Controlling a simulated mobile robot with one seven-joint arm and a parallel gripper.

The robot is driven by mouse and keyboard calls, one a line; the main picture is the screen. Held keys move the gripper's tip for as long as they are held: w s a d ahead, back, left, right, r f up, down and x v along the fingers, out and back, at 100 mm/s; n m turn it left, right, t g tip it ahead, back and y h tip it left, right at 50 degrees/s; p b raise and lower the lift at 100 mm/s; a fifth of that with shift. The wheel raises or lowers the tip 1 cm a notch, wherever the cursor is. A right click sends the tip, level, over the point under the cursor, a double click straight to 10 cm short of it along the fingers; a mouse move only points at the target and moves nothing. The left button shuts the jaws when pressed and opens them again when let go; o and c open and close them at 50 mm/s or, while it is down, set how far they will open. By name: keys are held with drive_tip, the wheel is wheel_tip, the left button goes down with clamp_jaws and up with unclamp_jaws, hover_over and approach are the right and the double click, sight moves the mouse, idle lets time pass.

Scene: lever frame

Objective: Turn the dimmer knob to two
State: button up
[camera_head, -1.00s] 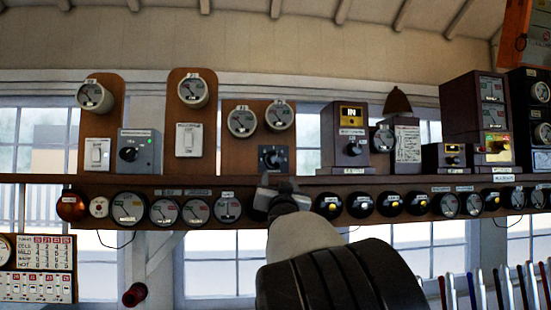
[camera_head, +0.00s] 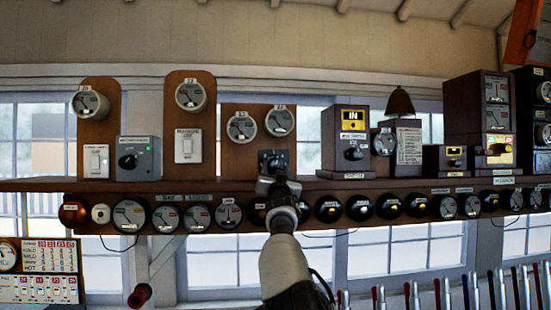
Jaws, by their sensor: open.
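A small dark square panel with a black rotary knob (camera_head: 273,161) sits above the shelf, below two round gauges. Its markings are too small to read, so I cannot tell its setting. A grey box with a black knob (camera_head: 128,161) stands further left on the shelf; its label is not legible either. I cannot tell from labels which one is the dimmer. My gripper (camera_head: 277,181) is open, in front of the shelf edge and just below the dark panel's knob. It overlaps the panel's lower edge in the picture. I cannot tell whether it touches anything.
The brown shelf (camera_head: 350,184) runs across the view, with a row of gauges and dark round instruments under it. A box marked "IN" (camera_head: 347,141) stands right of my gripper. White switches (camera_head: 188,146) are to the left. Several coloured levers (camera_head: 470,290) stand at bottom right.

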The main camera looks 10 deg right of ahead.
drive_tip(key=shift+w+r+p, duration=0.2)
drive_tip(key=shift+w+p, duration=0.45)
drive_tip(key=c, duration=1)
drive_tip(key=shift+c, duration=0.2)
drive_tip(key=shift+n+y, duration=0.4)
drive_tip(key=shift+n, duration=0.1)
drive_tip(key=n, duration=0.1)
drive_tip(key=n+y, duration=0.2)
drive_tip(key=n, duration=0.1)
drive_tip(key=shift+d+r, duration=0.1)
drive_tip(key=shift+d, duration=0.15)
drive_tip(key=n+y, duration=0.2)
drive_tip(key=n, duration=0.2)
drive_tip(key=n+g+y, duration=0.1)
drive_tip(key=n+y, duration=0.1)
drive_tip(key=n, duration=0.1)
drive_tip(key=shift+n, duration=0.4)
